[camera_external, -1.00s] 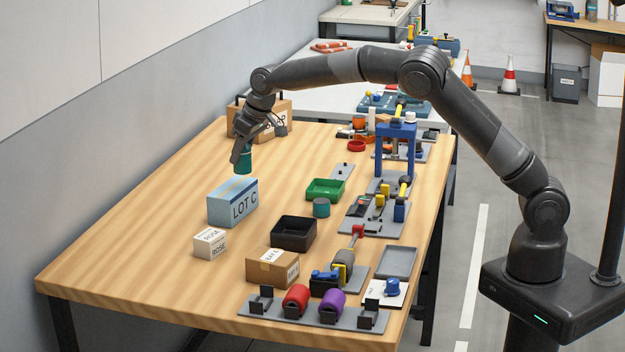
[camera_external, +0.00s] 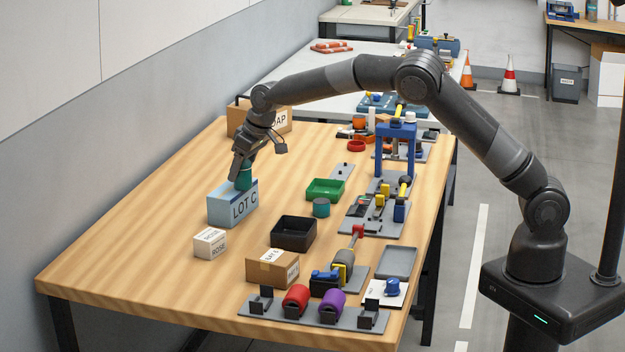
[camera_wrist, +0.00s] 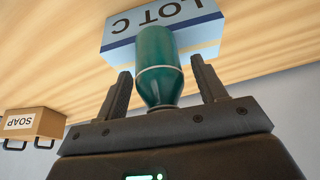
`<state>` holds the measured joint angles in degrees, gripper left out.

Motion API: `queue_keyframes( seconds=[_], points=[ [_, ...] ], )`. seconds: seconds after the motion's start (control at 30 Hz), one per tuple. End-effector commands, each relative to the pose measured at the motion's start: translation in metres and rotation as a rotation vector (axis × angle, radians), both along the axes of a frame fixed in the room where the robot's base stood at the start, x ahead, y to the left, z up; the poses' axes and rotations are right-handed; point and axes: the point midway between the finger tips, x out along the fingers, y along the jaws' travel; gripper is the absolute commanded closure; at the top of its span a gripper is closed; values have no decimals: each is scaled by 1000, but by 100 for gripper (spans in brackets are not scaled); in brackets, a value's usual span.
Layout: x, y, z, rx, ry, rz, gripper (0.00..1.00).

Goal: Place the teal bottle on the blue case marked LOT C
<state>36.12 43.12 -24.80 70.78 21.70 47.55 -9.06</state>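The blue case (camera_external: 232,207) marked LOT C stands on the wooden table, left of middle. The teal bottle (camera_external: 244,178) is upright or nearly so at the case's top and appears to rest on it; the contact is not clearly seen. In the wrist view the bottle (camera_wrist: 160,65) lies between the fingers, in front of the case (camera_wrist: 115,35). My gripper (camera_external: 240,170) reaches down around the bottle from above. Its fingers (camera_wrist: 162,82) are apart, with a narrow gap on each side of the bottle.
A SOAP box (camera_external: 240,118) stands behind. A small ROSE box (camera_external: 210,243) sits in front of the case. A black tray (camera_external: 293,233), green tray (camera_external: 325,188) and teal cylinder (camera_external: 321,207) are to the right. The table left of the case is clear.

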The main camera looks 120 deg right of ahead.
Motion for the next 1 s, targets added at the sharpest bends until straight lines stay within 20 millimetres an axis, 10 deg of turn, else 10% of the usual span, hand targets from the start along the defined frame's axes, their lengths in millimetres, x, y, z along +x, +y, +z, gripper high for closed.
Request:
queue_keyframes(
  seconds=[0.33, 1.0],
  points=[
    [-1, 2, 10, -2, -3, 0, 36],
    [-27, 36, 112, -1, 0, 1, 36]
  ],
)
